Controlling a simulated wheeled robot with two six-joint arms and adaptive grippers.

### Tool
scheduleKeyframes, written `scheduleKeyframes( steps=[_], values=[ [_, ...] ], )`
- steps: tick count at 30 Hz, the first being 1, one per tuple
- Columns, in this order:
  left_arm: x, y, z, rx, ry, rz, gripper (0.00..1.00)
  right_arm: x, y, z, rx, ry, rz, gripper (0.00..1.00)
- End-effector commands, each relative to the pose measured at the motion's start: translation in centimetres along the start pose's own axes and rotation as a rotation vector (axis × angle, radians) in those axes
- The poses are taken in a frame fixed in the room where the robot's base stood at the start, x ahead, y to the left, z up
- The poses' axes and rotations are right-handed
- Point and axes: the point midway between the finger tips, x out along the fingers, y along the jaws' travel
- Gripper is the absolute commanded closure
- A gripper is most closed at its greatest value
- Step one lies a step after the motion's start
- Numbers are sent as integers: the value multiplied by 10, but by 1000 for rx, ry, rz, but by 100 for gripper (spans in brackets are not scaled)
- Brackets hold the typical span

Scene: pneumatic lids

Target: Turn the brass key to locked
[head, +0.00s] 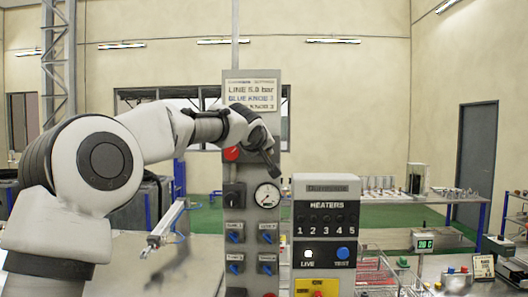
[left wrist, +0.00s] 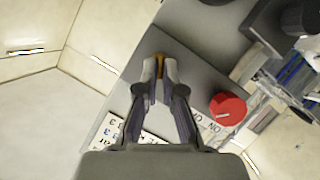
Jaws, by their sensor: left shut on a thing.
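The brass key (left wrist: 160,60) shows in the left wrist view as a small brass-coloured piece between my fingertips, against the grey panel. My left gripper (left wrist: 160,72) is shut on it. In the head view my left gripper (head: 270,166) reaches in front of the upper part of the tall grey panel (head: 263,133), and the key is hidden there. Most of the key is covered by the fingers, so I cannot tell its angle or see any lock marking.
A red knob (head: 231,154) sits left of the gripper; it also shows in the left wrist view (left wrist: 228,108). Below are a black switch (head: 234,196), a gauge (head: 267,195) and several blue knobs. A HEATERS box (head: 326,225) stands close on the right. A printed sign (head: 251,94) is above.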

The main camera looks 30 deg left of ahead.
Motion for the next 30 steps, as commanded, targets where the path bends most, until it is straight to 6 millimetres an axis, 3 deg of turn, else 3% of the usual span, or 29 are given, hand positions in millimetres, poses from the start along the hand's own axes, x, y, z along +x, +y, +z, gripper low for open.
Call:
scheduleKeyframes(
  steps=[30],
  values=[
    [3,5,6,885,-3,-368,100,14,0,0,0,0,0,48]
  ],
)
